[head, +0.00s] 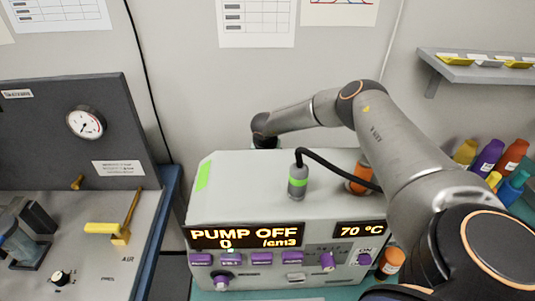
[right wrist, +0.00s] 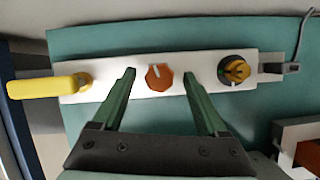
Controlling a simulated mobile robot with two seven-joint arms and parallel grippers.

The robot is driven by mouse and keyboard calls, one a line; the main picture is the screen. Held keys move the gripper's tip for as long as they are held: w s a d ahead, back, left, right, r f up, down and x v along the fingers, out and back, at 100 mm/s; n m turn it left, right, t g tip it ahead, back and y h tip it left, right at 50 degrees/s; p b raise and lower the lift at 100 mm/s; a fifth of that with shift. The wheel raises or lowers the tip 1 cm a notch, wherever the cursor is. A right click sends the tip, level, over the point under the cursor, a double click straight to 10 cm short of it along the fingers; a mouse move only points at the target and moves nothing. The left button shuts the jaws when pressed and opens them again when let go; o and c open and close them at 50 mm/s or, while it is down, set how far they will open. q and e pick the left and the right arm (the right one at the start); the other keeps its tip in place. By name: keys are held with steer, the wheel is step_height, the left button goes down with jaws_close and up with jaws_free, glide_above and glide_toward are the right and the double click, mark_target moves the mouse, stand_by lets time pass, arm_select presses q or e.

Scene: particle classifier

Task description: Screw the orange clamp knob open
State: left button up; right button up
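The orange clamp knob (right wrist: 159,77), with a white pointer mark, sits on a white strip in the right wrist view. My right gripper (right wrist: 160,74) is open. Its two green fingers appear on either side of the knob, with a gap on both sides; I cannot tell how far above it they are. In the head view my right arm reaches over to the back of the grey instrument (head: 240,205), which hides the gripper and the knob. My left gripper is not in view.
In the right wrist view, a yellow handle (right wrist: 45,86) lies left of the knob and a yellow-and-black knob (right wrist: 235,70) right of it. The instrument's display reads "PUMP OFF". A black cable arches from its green-banded fitting (head: 298,182). Bottles (head: 487,157) stand at right.

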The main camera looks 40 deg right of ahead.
steer(key=v, duration=1.2)
steer(key=shift+r+b, duration=0.25)
steer(key=shift+b, duration=0.2)
steer(key=shift+a, duration=0.1)
